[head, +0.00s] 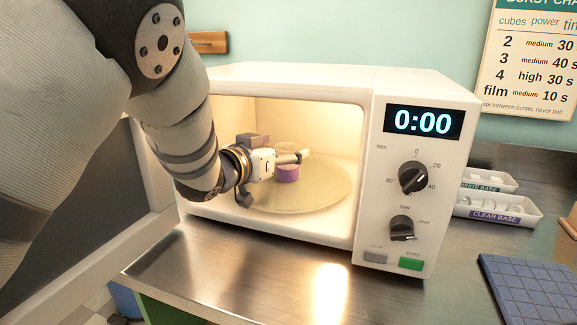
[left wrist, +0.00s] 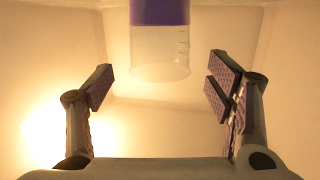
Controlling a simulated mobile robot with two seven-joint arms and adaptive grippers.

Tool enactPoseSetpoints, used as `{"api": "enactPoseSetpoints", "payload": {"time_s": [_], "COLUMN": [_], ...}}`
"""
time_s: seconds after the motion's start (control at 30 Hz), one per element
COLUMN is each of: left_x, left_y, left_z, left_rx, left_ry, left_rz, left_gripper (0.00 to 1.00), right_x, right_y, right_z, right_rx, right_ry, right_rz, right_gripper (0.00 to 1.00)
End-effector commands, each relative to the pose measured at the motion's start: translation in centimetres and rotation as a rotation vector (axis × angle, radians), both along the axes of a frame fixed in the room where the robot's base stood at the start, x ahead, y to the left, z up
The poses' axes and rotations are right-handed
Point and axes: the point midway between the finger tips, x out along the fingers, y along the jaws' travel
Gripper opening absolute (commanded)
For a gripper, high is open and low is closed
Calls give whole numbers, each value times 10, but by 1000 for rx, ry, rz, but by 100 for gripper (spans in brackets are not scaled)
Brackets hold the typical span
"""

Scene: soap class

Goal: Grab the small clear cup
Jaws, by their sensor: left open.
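The small clear cup (head: 288,173) stands on the glass turntable (head: 325,195) inside the open white microwave; its lower part shows purple. My left gripper (head: 289,158) reaches into the microwave from the left, at the cup's upper part, and partly hides it. In the left wrist view the cup (left wrist: 160,50) appears upside down, purple at the top of the picture and clear rim lower. My left gripper (left wrist: 161,87) is open, its pads on either side of the cup's line with gaps to both. The cup appears ahead of the fingertips, touching neither.
The microwave (head: 420,85) reads 0:00, with knobs on its right panel. Its open door (head: 150,180) stands at left beside my arm. Trays labelled white base (head: 483,187) and clear base (head: 495,216) and a blue mold (head: 530,285) lie to the right. The front counter is clear.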

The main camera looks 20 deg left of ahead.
Motion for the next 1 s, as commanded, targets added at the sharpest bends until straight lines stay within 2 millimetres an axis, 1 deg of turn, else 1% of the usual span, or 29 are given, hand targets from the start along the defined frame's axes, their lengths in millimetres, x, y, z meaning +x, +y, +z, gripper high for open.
{"api": "enactPoseSetpoints", "payload": {"time_s": [0.03, 0.13, 0.2, 0.37, 0.4, 0.47, 0.5, 0.57, 0.6, 0.63, 1.0], "left_x": [9, 23, 27, 27, 27, 27, 27, 27, 27, 27, 25], "left_y": [-3, -5, -6, -7, -6, -6, -6, -6, -6, -6, -6], "left_z": [-5, -6, -6, -4, -4, -4, -4, -4, -4, -4, -2], "left_rx": [2, 1, -1, -1, -1, -1, -1, 0, 0, -1, 0], "left_ry": [2, 2, 2, 0, 0, 0, 0, 0, 0, 1, 0], "left_rz": [-1, 0, 0, 1, 1, 1, 1, 1, 1, 1, 1], "left_gripper": [74, 74, 74, 74, 69, 56, 47, 33, 24, 20, 20], "right_x": [-2, -4, -4, -4, -4, -4, -4, -4, -4, -4, -3], "right_y": [0, 0, 0, 0, 0, 0, 0, 0, 0, 0, 0], "right_z": [-3, -5, -5, -5, -5, -4, -4, -4, -4, -5, -4], "right_rx": [0, 0, 0, -1, -1, -1, 0, 0, 0, 0, 0], "right_ry": [7, 13, 13, 12, 12, 12, 12, 12, 12, 12, 11], "right_rz": [0, 0, 0, 0, 0, 0, 1, 1, 1, 1, 1], "right_gripper": [40, 40, 40, 40, 40, 40, 40, 40, 40, 40, 40]}}
